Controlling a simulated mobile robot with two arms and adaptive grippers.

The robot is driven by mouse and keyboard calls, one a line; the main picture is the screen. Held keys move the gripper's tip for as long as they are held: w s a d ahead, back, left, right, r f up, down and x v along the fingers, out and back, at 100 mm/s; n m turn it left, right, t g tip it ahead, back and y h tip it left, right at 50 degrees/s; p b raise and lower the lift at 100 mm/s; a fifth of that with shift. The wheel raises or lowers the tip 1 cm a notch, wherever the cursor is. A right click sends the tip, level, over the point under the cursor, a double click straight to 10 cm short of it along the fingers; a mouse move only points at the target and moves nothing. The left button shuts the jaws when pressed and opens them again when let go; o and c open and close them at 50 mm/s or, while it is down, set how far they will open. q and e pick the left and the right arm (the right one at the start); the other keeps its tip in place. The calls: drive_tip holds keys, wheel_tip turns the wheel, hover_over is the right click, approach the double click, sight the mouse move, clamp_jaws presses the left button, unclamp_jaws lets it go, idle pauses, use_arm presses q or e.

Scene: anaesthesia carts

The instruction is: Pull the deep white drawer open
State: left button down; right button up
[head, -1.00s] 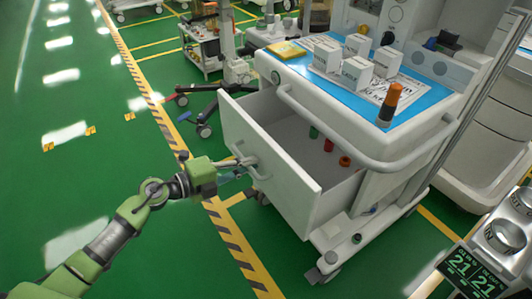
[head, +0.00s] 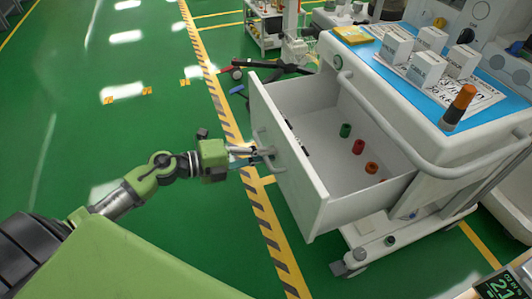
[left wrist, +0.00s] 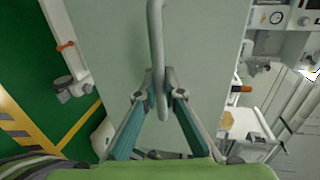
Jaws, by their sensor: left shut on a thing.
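The deep white drawer (head: 296,180) stands pulled well out of the cart, and I see into it from above. Small green, red and orange items lie on its floor. My left gripper (head: 264,154) is at the drawer's front, shut on its grey bar handle (head: 274,147). In the left wrist view the two fingers (left wrist: 160,98) close around the handle (left wrist: 156,40), with the pale drawer front (left wrist: 205,50) behind it. My right gripper is in neither view.
The cart's blue top (head: 470,70) carries several white boxes, an orange-capped bottle (head: 458,107) and a yellow pack (head: 353,35). A push rail (head: 400,118) runs above the drawer. Green floor (head: 120,150) is clear to the left. A monitor (head: 500,284) stands at the lower right.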

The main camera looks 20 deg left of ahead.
use_arm(q)
drive_tip(key=c, duration=2.4)
unclamp_jaws()
drive_tip(key=v, duration=1.2)
drive_tip(key=shift+w, duration=0.1)
